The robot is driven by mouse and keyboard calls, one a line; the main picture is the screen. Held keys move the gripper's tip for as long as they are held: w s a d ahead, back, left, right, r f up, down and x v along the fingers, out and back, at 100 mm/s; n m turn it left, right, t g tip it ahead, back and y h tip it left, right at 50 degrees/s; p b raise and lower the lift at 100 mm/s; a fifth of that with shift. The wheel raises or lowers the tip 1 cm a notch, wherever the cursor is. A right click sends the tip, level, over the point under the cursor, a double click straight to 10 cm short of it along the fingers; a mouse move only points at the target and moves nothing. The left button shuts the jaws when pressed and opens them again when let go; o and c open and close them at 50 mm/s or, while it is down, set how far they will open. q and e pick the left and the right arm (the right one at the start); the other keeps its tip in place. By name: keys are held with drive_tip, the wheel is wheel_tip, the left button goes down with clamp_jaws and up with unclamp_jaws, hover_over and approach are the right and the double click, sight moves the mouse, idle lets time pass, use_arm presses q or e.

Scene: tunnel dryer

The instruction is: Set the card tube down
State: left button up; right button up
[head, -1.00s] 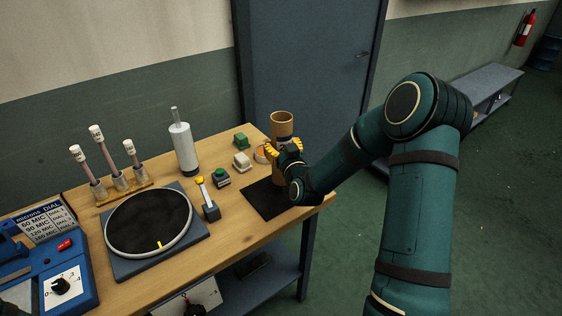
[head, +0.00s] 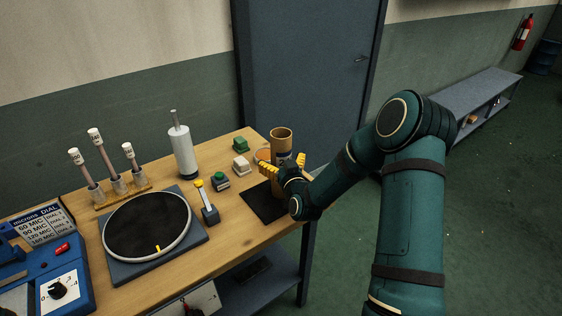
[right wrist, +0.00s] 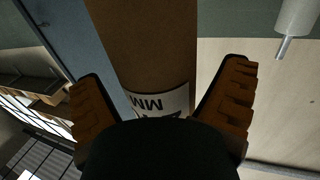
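The brown card tube (head: 281,134) stands upright at the right end of the bench, on or at the dark mat (head: 256,204); its foot is hidden behind my right gripper. A white label with dark print, partly seen, is on its side. In the right wrist view the tube (right wrist: 150,45) rises between the fingers. My right gripper (head: 284,166) is open, its yellow fingers spread on either side of the tube. The right wrist view shows a gap between the tube and each finger (right wrist: 158,95). My left gripper is not in view.
A lever (head: 207,203), a green button box (head: 220,181), a white cylinder (head: 182,150) and a round dark plate (head: 147,222) stand farther left. The bench's right edge is close.

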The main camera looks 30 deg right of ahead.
drive_tip(key=shift+r, duration=0.1)
drive_tip(key=shift+r+p, duration=0.15)
drive_tip(key=shift+p, duration=0.15)
drive_tip(key=v, duration=1.2)
drive_tip(key=shift+b, duration=0.35)
